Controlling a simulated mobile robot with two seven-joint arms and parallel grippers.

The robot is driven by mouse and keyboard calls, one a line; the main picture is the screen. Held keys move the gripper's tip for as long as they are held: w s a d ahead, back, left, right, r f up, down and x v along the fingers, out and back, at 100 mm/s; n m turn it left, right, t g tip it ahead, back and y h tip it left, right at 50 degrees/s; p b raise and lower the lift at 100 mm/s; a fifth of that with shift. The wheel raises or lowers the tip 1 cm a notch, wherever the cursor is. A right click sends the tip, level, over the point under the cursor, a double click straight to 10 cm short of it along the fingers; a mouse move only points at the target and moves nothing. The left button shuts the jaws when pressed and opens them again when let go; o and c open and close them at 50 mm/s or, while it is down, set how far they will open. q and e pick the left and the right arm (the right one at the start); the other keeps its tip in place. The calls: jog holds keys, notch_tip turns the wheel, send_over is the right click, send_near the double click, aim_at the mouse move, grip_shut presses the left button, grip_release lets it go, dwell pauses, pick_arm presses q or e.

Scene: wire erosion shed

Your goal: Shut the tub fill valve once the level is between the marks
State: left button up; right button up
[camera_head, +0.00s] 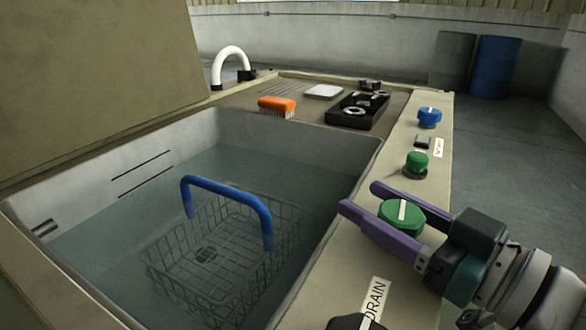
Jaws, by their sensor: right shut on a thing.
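The tub (365,165) holds clear water (290,180). Two dark level marks (142,173) lie one above the other on its left wall. The waterline on that wall runs close to the lower mark; I cannot tell exactly whether it is above or below it. My right gripper (360,197) has purple fingers shut on a round green valve knob (402,214) on the tub's right ledge, one finger on each side. A white bar on top of the knob points roughly along the ledge. Any label for this knob is hidden. My left gripper is not in view.
A wire basket (283,232) with a blue handle (232,192) sits in the water. A smaller green knob (416,164), a blue knob (429,117) and a black knob (355,322) by a DRAIN label (374,298) share the ledge. An orange brush (276,104) and black tray (343,119) lie behind.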

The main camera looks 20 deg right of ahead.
jog(key=n+g+y, duration=0.1)
jog(key=n+y, duration=0.1)
jog(key=y, duration=0.1)
jog(key=shift+s+a, duration=0.1)
jog(key=shift+a, duration=0.05)
jog(key=shift+s+a+n+g+y+b, duration=0.15)
jog(key=shift+n+g+y+b, duration=0.3)
jog(key=shift+n+g+y, duration=0.3)
jog(key=shift+s+a+n+g+y+b, duration=0.15)
jog(key=shift+n+g+y+b, duration=0.4)
jog(key=shift+y, duration=0.6)
jog(key=o, duration=1.4)
jog(key=shift+c, duration=0.2)
jog(key=p+v, duration=0.1)
jog(key=v, duration=0.8)
jog(key=shift+s+d+r, duration=0.15)
jog(key=shift+s+d, duration=0.1)
jog(key=shift+d, duration=0.1)
